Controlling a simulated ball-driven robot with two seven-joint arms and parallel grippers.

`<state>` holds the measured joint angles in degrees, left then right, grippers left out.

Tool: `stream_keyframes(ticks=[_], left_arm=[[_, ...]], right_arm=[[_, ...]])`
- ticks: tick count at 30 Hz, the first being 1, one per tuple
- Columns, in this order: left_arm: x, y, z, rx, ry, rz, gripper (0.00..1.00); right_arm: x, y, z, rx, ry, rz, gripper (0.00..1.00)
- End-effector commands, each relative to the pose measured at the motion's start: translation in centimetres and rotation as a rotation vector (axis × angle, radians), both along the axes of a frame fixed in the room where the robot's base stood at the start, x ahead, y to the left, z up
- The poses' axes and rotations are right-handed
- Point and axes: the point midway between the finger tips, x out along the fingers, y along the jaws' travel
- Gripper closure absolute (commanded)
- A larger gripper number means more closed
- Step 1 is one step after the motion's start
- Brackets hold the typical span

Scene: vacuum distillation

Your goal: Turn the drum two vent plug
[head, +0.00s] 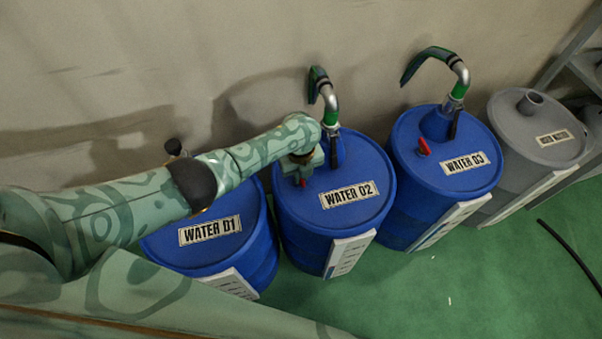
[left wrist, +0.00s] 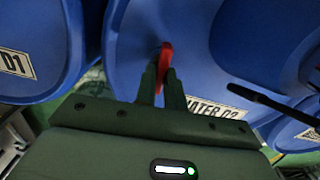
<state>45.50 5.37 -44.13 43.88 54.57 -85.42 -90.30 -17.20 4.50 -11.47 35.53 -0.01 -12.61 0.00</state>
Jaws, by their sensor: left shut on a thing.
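The blue drum marked WATER 02 (head: 362,213) stands in the middle of the head view, with a hose and metal pipe fitting at its back. The fingers hide the lower part of the plug. My right gripper is in neither view.
The WATER 01 drum (head: 252,247) stands left, partly under my left arm. The WATER 03 drum (head: 405,170) with its red plug (head: 424,147) and a grey drum (head: 510,140) stand right. A wall is close behind; green floor (head: 430,290) is open in front.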

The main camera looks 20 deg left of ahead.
Motion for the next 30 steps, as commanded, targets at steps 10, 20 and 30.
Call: stream_keyframes(ticks=[10,20,30], left_arm=[[-0.16,-0.15,-0.05,-0.004,0.002,-0.098,1.00],[-0.16,-0.15,-0.05,-0.003,0.002,-0.108,1.00],[-0.11,-0.07,-0.03,-0.002,0.001,-0.106,0.67]], right_arm=[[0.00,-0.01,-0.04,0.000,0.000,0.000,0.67],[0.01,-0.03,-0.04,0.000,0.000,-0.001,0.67],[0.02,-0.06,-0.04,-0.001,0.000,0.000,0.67]])
